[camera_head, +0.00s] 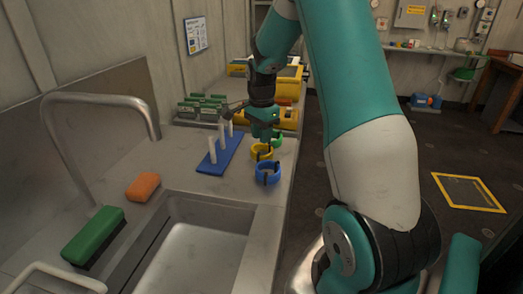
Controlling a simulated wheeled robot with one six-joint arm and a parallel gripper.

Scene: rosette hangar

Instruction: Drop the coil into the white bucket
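My gripper (264,138) points down over the counter, close above or behind a yellow ring (262,152). Its fingertips are too small and dark to tell whether they are open or shut. A blue ring (268,173) with dark marks lies nearer, by the counter's right edge. A green ring (278,140) shows partly behind my gripper. I cannot tell whether any of these rings is the coil. I make out no white bucket in this view.
A blue base with white pegs (217,160) stands left of the rings. A sink (190,262), faucet (100,98), orange sponge (143,186) and green brush (94,236) are nearer. Green-and-white boxes (203,108) and yellow cases (283,118) stand behind.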

